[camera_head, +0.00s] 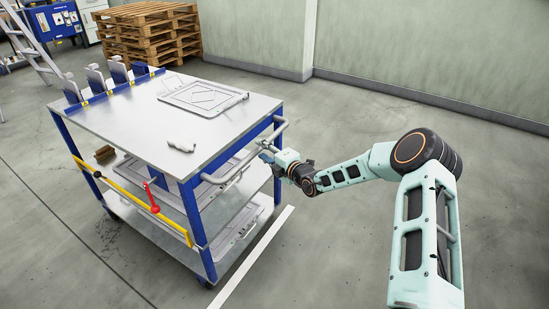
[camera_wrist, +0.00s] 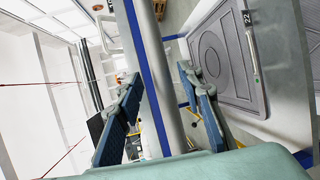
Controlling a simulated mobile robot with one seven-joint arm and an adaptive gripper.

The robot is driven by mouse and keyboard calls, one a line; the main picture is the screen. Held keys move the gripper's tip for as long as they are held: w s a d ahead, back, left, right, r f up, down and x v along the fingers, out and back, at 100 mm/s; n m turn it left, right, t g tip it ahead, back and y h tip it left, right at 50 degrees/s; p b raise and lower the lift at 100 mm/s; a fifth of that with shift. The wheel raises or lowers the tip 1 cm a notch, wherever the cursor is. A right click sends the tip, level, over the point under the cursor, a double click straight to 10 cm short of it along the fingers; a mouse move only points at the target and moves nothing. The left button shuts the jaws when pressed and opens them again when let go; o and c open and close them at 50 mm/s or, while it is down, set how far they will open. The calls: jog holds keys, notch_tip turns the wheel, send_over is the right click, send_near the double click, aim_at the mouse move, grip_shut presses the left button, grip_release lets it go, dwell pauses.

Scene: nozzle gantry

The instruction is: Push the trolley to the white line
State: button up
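The trolley (camera_head: 120,118) has a blue frame, a grey top and lower shelves, and stands left of centre in the head view. Its tubular push handle (camera_head: 238,162) is on the right end and also shows in the wrist view (camera_wrist: 158,70). My gripper (camera_head: 267,152) is at the handle. In the wrist view its blue-padded fingers (camera_wrist: 165,112) stand apart, one on each side of the grey tube, with gaps visible. The white line (camera_head: 252,256) lies on the floor just right of the trolley's lower right end. Part of the handle is hidden by my gripper.
Wooden pallets (camera_head: 148,35) and a pale wall (camera_head: 430,45) stand behind. The right floor is clear.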

jog(key=v, duration=0.8)
jog(key=shift+r, duration=0.15)
jog(key=shift+s, duration=0.15)
